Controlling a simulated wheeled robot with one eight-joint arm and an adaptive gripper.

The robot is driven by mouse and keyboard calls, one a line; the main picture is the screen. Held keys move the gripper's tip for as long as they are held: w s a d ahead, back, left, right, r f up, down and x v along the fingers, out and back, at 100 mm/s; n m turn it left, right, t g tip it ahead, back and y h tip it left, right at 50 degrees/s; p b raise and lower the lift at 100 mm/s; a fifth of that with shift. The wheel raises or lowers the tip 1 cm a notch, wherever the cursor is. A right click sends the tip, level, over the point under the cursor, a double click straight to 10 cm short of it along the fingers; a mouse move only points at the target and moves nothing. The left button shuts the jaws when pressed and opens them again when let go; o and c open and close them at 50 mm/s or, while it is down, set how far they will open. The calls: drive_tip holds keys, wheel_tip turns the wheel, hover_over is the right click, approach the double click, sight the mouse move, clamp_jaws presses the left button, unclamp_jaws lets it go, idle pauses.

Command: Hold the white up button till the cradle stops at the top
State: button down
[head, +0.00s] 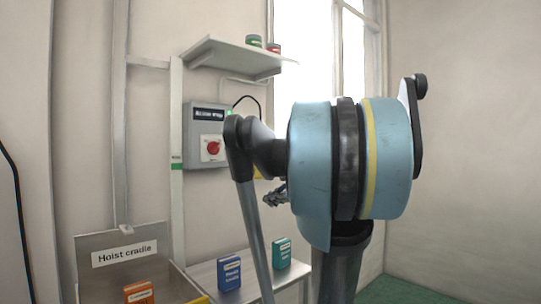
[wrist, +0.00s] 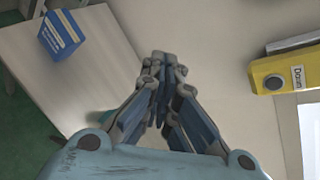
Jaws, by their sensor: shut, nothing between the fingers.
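My gripper (wrist: 160,57) is shut and empty in the wrist view, its fingertips together in front of the pale wall. In the head view its fingers (head: 274,196) show small, left of my arm. A yellow control box (wrist: 270,76) is at the right edge of the wrist view, apart from the fingers. It carries a dark round button (wrist: 298,78) and a label reading "Down". The white up button is not visible in either view. The hoist cradle (head: 95,243) is at the lower left of the head view, with an orange box (head: 139,292) in it.
A grey wall box (head: 191,150) with a red knob (head: 213,147) and a green light stands behind my arm. A shelf (head: 212,51) with small tins is above it. A blue box (head: 229,274) and a teal box (head: 281,253) stand on a pale bench.

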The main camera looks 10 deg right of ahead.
sight(266, 151)
drive_tip(key=w+d+r+m+t, duration=0.3)
drive_tip(key=w+d+r+m, duration=0.2)
drive_tip(key=r, duration=0.3)
drive_tip(key=w+d+r+m+t+y, duration=0.1)
drive_tip(key=w+d+r+m+t, duration=0.2)
drive_tip(key=r, duration=0.6)
drive_tip(key=w+d+m, duration=0.2)
drive_tip(key=w+m, duration=0.1)
drive_tip(key=shift+w+d, duration=0.15)
drive_tip(key=shift+w, duration=0.1)
drive_tip(key=shift+w, duration=0.15)
drive_tip(key=x, duration=1.3)
drive_tip(key=shift+w+a+r, duration=0.1)
drive_tip(key=shift+w+a, duration=0.15)
drive_tip(key=shift+a, duration=0.05)
